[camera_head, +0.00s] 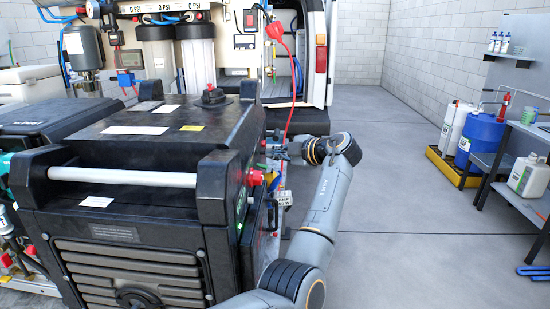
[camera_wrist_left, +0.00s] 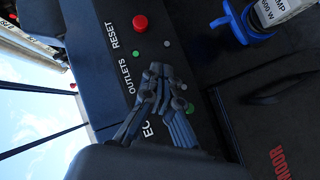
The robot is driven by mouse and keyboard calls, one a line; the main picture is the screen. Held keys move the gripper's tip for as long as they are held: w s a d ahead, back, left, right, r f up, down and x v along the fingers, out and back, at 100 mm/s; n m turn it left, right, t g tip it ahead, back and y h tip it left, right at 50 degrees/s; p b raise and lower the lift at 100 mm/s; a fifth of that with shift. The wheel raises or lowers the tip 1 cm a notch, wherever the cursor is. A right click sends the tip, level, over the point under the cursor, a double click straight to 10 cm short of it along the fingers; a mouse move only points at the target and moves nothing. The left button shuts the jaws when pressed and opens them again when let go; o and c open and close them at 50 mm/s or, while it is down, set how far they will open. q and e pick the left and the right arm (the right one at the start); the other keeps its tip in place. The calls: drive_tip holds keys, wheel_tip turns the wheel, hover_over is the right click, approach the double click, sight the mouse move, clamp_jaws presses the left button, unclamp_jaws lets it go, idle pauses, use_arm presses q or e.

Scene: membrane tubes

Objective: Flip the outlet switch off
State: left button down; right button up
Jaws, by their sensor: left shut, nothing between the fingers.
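The generator (camera_head: 130,215) is a black box at the left of the head view, with its control panel (camera_head: 246,205) on its right side, seen edge-on. In the left wrist view the panel carries an "OUTLETS" label (camera_wrist_left: 127,75). My left gripper (camera_wrist_left: 158,68) is shut and empty, its fingertips over the panel beside that label. The outlet switch cannot be made out; the fingers cover the spot beside the label. I cannot tell whether they touch the panel. My right gripper is not in view.
In the wrist view a red button (camera_wrist_left: 140,23), a green light (camera_wrist_left: 136,53) and a blue plug (camera_wrist_left: 236,23) lie near the fingers. A red knob (camera_head: 254,178) sticks out from the generator's side. Open floor (camera_head: 400,240) lies to the right, before the blue drum (camera_head: 480,137).

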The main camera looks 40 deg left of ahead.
use_arm(q)
drive_tip(key=shift+f+m+y+b, duration=0.65)
drive_tip(key=shift+y+b, duration=0.45)
drive_tip(key=shift+b, duration=1.3)
drive_tip(key=d+r, duration=0.1)
drive_tip(key=d, duration=1.1)
drive_tip(key=shift+s+r, duration=0.3)
drive_tip(key=shift+s, duration=0.15)
